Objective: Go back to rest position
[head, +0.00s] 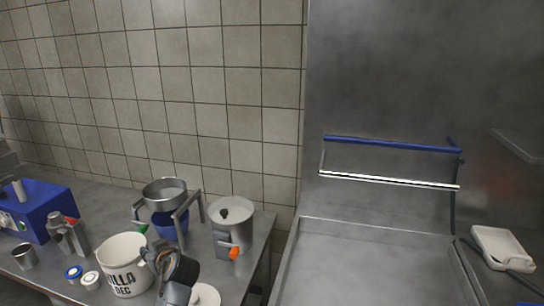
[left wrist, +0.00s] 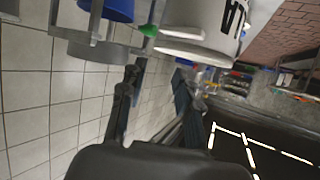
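My left gripper shows in the left wrist view (left wrist: 157,85), with its two dark fingers spread apart and nothing visible between them. In the head view, dark parts of my left arm show at the bottom, just right of a white bucket (head: 118,278) with dark lettering and partly in front of it. The bucket also shows close by in the left wrist view (left wrist: 205,20), at the top beyond the fingertips. My right gripper is in neither view.
A steel strainer pot (head: 165,191) over a blue container (head: 170,224) and a steel dispenser (head: 230,213) with an orange part stand behind my arm. A blue machine (head: 42,207), a metal cup (head: 25,257) and small jars (head: 90,280) are left. A steel basin (head: 365,265) lies right.

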